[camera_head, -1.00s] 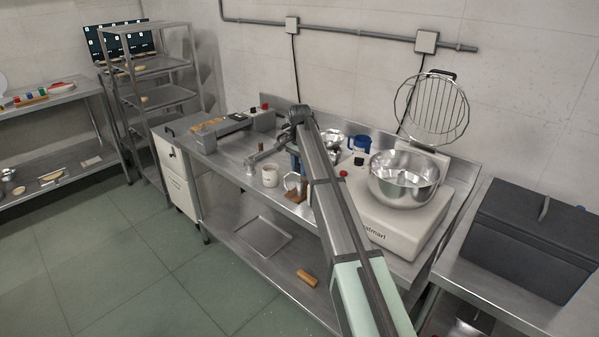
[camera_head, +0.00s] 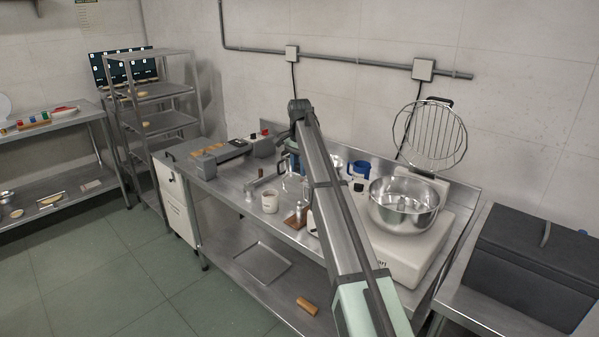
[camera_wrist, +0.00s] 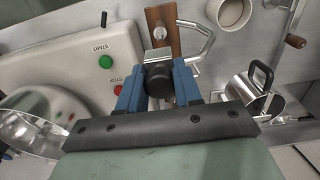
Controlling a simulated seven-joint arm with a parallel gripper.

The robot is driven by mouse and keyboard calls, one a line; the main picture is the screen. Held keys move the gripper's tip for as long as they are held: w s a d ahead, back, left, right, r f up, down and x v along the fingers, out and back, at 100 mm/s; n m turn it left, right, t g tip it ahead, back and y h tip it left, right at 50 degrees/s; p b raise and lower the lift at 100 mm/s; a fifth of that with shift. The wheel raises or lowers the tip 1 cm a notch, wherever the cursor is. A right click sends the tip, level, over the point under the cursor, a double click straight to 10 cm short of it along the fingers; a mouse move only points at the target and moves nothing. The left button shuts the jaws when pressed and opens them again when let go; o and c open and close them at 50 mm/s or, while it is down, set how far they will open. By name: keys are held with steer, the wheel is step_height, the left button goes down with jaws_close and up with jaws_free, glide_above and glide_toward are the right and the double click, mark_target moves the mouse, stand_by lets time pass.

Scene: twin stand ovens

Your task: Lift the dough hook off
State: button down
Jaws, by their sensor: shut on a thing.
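The dough hook (camera_wrist: 157,57) is a bent metal rod with a dark hub. In the wrist view my gripper (camera_wrist: 156,84) has its blue fingers closed on either side of this hub. The rod loops out to the right. A wooden stand (camera_wrist: 164,16) lies behind and below it. In the head view the wooden stand (camera_head: 296,221) is on the steel table with its upright showing, and my gripper (camera_head: 291,163) is above it. My arm partly covers this spot. Whether the hook is fully clear of the upright cannot be told.
Right of the stand is the white mixer (camera_head: 420,240) with a steel bowl (camera_head: 404,208) and raised wire guard (camera_head: 431,137). A white mug (camera_head: 269,202) stands close on the left. A blue jug (camera_head: 358,176) stands behind. A grey machine (camera_head: 220,155) occupies the table's left end.

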steer(key=shift+r, duration=1.7)
